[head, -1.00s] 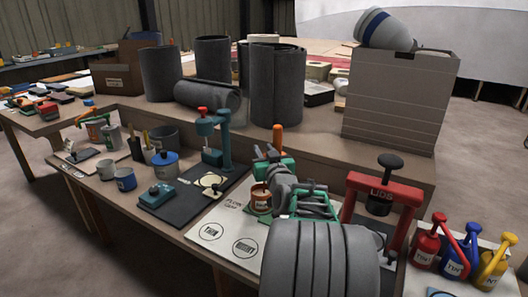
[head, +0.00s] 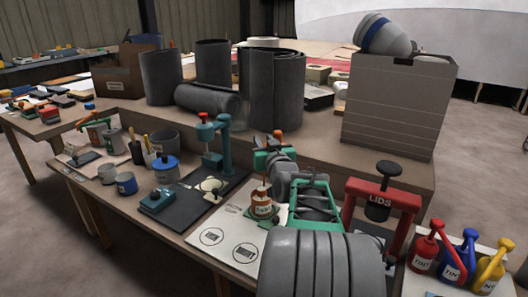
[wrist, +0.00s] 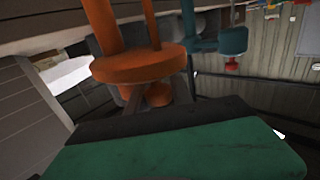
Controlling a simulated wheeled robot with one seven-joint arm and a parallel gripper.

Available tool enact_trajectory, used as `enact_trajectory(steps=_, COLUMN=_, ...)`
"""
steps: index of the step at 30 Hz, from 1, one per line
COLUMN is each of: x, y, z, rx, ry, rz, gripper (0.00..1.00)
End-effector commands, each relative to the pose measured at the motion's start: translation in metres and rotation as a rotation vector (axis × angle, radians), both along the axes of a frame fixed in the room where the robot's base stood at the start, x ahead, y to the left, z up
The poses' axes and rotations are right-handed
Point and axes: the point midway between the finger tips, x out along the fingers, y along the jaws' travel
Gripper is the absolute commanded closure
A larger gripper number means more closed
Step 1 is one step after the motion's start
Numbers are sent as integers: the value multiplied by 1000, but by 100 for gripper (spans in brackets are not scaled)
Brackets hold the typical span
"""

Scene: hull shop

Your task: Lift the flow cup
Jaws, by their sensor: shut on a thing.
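My gripper (head: 274,152) is shut on an orange part that I take for the flow cup. Its orange top (head: 278,134) shows just above the green jaws in the head view. In the wrist view it is a round orange disc (wrist: 138,64) with thin rods on one side and a small knob near the dark jaw pads. My arm hides most of it in the head view, so I cannot see its whole shape. A labelled orange-brown tin (head: 262,206) stands below and left of the gripper, on the pale board (head: 226,240).
A red lids press (head: 382,198) stands right of my arm. A teal press (head: 224,148) stands on a dark mat to the left. Grey rolls (head: 277,90) and a grey box (head: 392,108) stand on the raised shelf behind. Red, blue and yellow cans (head: 457,258) are at right.

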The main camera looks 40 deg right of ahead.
Motion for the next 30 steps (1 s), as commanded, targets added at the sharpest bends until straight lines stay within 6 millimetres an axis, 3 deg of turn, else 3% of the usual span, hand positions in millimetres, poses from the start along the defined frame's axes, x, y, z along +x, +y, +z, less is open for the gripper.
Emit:
enact_trajectory(steps=1, x=0, y=-1, z=25, rx=-9, ry=-10, rz=-2, gripper=100)
enact_trajectory(steps=7, x=0, y=-1, z=58, rx=-7, ry=-8, rz=-2, gripper=100)
enact_trajectory(steps=17, x=-1, y=-1, z=65, rx=-10, ry=-11, rz=-3, gripper=100)
enact_trajectory(steps=18, x=-1, y=-1, z=65, rx=-10, ry=-12, rz=-3, gripper=72)
enact_trajectory(steps=21, x=-1, y=0, z=65, rx=-10, ry=-11, rz=-2, gripper=64)
enact_trajectory(steps=30, x=-4, y=1, z=62, rx=-5, ry=-6, rz=-2, gripper=64)
